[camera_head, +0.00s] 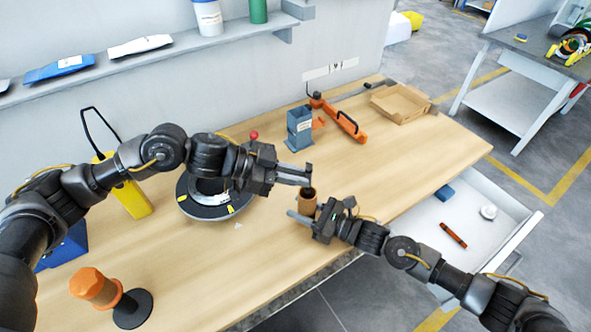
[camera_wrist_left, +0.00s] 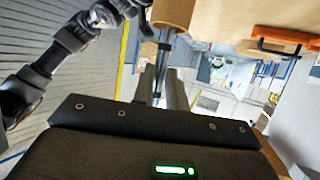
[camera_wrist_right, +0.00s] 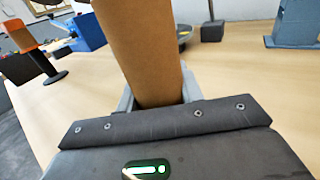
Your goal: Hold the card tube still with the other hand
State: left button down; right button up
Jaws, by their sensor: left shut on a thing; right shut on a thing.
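The brown card tube (camera_head: 308,203) stands upright near the front edge of the wooden table. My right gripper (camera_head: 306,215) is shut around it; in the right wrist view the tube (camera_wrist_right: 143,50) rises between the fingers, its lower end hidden. My left gripper (camera_head: 307,175) is at the height of the tube's top, just above and beside it. In the left wrist view its fingers are close together on a thin dark piece (camera_wrist_left: 162,65). That piece runs toward the tube (camera_wrist_left: 173,12); whether they touch is unclear.
An open drawer (camera_head: 470,205) juts out at the right.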

pick_arm(q)
notch_tip(320, 180, down, 5)
jog(key=shift+r, duration=0.1)
dwell(0.6)
jog(key=shift+s+f, duration=0.1)
jog(key=shift+f, duration=0.2)
jog(key=c, duration=1.5)
grip_release()
jog(key=shift+a+f, duration=0.1)
jog(key=shift+f, duration=0.05)
jog(key=shift+o, duration=0.8)
jog(key=w+v, duration=0.1)
jog(key=v, duration=0.9)
jog(key=shift+s+a+r, duration=0.25)
jog(key=shift+s+r, duration=0.2)
jog(key=shift+r, duration=0.1)
pick_arm(e)
jog(key=shift+f, duration=0.1)
pick_arm(q)
jog(key=shift+s+a+r, duration=0.1)
jog(key=shift+a+r, duration=0.25)
jog(key=shift+a, duration=0.2)
pick_arm(e)
jog(key=shift+s+f, duration=0.1)
jog(key=shift+s, duration=0.05)
